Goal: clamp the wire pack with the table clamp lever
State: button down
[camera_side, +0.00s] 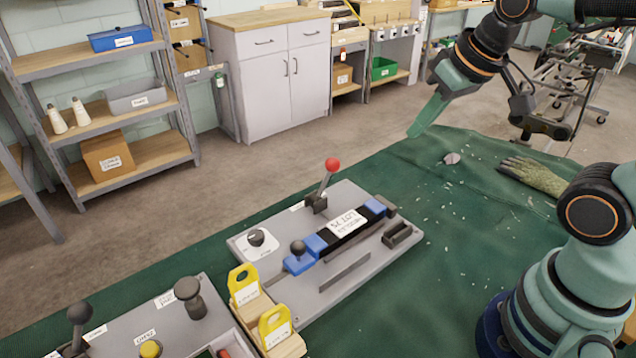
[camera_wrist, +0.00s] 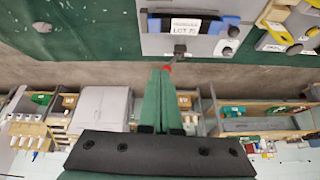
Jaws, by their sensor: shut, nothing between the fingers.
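The wire pack (camera_side: 340,235) is a dark bar with a white lot label and blue end blocks, lying on a grey fixture plate (camera_side: 305,294). It also shows upside down in the wrist view (camera_wrist: 187,24). The clamp lever (camera_side: 327,180) with a red ball knob stands raised, tilted a little, behind the pack. In the wrist view its red knob (camera_wrist: 168,68) shows just beyond my fingertips. My gripper (camera_side: 412,134) has its green fingers shut and empty, up and to the right of the lever in the side view, apart from it.
A black knob (camera_side: 298,247) sits on a blue slider left of the pack. Yellow-handled pieces (camera_side: 244,284) and another panel with knobs (camera_side: 187,292) stand at front left. A glove (camera_side: 533,175) lies on the green cloth at right. Shelves stand behind, beyond open floor.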

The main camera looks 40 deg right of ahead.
aim_at(324, 183)
jog(key=w+d+f+m+g, duration=0.2)
jog(key=w+f+m, duration=0.1)
jog(key=w+m, duration=0.4)
jog(key=w+d+f+m+g, duration=0.2)
jog(key=w+f+m, duration=0.1)
jog(key=w+m, duration=0.5)
jog(key=shift+w+d+f+g, duration=0.2)
jog(key=shift+w+d+g, duration=0.1)
jog(key=shift+w, duration=1.55)
jog(key=shift+f, duration=0.1)
jog(key=a+f, duration=0.3)
jog(key=f, duration=0.5)
jog(key=shift+a+f, duration=0.25)
jog(key=shift+a, duration=0.1)
jog(key=shift+a, duration=0.1)
jog(key=shift+a+r, duration=0.2)
